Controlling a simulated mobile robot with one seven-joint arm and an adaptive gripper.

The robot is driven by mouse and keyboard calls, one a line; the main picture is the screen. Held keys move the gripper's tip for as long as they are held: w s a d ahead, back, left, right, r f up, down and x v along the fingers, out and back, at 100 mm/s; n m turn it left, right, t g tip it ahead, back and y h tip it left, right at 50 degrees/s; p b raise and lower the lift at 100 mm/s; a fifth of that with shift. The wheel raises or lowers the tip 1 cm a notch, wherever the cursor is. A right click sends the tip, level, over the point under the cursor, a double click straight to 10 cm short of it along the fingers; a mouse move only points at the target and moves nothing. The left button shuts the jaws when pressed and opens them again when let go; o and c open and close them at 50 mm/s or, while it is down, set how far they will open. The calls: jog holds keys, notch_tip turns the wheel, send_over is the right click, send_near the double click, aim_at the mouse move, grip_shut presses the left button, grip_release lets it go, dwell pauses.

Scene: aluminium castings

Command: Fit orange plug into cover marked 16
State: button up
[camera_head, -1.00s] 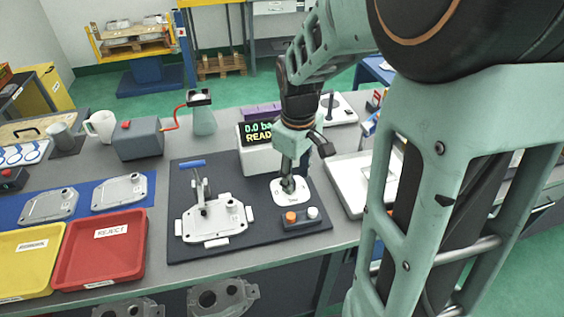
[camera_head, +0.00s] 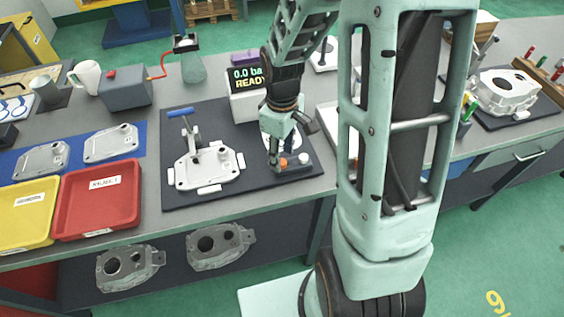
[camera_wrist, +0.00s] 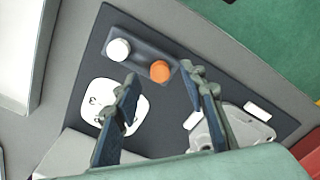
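The orange plug (camera_head: 284,162) stands in a small dark holder (camera_head: 292,171) beside a white plug (camera_head: 304,158). The orange plug also shows in the wrist view (camera_wrist: 160,71), beyond and between my fingertips. My gripper (camera_wrist: 165,88) is open and empty; in the head view its tips are just left of the orange plug. One cover (camera_head: 208,168) lies in a clamp fixture on the dark mat. Two more covers, one at left (camera_head: 40,160) and one at right (camera_head: 110,143), lie on a blue mat. I cannot read a 16 on any cover.
A white plate (camera_wrist: 112,106) lies beside the plug holder, partly behind a finger. A display box (camera_head: 247,103) reading READY stands behind it. The fixture's blue-handled clamp (camera_head: 180,113) stands up. Red (camera_head: 97,200) and yellow (camera_head: 27,212) trays sit at left.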

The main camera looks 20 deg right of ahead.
jog(key=shift+f, duration=0.95)
jog(key=c, duration=0.8)
